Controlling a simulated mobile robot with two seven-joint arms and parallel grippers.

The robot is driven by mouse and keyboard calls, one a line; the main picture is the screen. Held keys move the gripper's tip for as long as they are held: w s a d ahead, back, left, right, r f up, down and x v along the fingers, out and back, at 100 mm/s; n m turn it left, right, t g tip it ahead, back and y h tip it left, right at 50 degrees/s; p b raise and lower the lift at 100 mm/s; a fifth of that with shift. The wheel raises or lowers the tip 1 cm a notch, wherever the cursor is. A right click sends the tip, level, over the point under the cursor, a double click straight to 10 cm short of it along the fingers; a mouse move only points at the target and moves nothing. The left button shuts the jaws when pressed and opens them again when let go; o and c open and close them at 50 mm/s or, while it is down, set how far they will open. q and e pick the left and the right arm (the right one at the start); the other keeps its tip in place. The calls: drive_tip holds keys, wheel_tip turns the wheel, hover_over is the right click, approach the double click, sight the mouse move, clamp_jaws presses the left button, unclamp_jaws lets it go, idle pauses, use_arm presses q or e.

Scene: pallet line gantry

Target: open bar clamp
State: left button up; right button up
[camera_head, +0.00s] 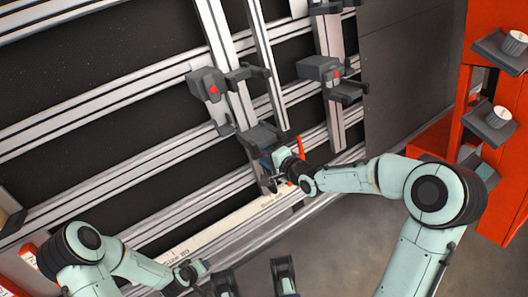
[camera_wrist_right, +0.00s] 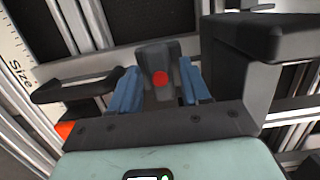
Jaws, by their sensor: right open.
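A dark grey bar clamp (camera_head: 260,136) sits on an upright aluminium bar in the middle of the head view. An orange-red piece (camera_head: 300,148) shows beside it, behind my right gripper. My right gripper (camera_head: 270,168) is at the lower side of this clamp. In the right wrist view its two blue fingers (camera_wrist_right: 158,92) are apart. A dark grey block with a red dot (camera_wrist_right: 158,60) shows between and beyond them; whether they touch it I cannot tell. My left gripper (camera_head: 200,268) is low in the head view, away from the clamp, and too small to read.
More dark grey clamp parts with red dots stand above, at left (camera_head: 207,88) and right (camera_head: 322,70). Pale rails (camera_head: 100,125) cross the dark panel. An orange rack (camera_head: 490,185) with grey holders stands at the right. The grey floor (camera_head: 330,245) is open below.

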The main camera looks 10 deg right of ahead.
clamp_jaws()
use_arm(q)
drive_tip(key=shift+f+b, duration=0.6)
drive_tip(key=shift+f, duration=0.05)
use_arm(e)
drive_tip(key=n, duration=0.3)
drive_tip(key=shift+n, duration=0.3)
use_arm(q)
drive_tip(key=shift+s+b+x, duration=0.2)
drive_tip(key=shift+b+x, duration=0.95)
drive_tip(key=shift+x, duration=0.05)
use_arm(e)
drive_tip(key=n, duration=0.3)
drive_tip(key=shift+f+n+g+h, duration=0.1)
drive_tip(key=shift+n+g+h, duration=0.3)
use_arm(q)
drive_tip(key=shift+a+f, duration=0.15)
use_arm(e)
drive_tip(key=shift+n, duration=0.3)
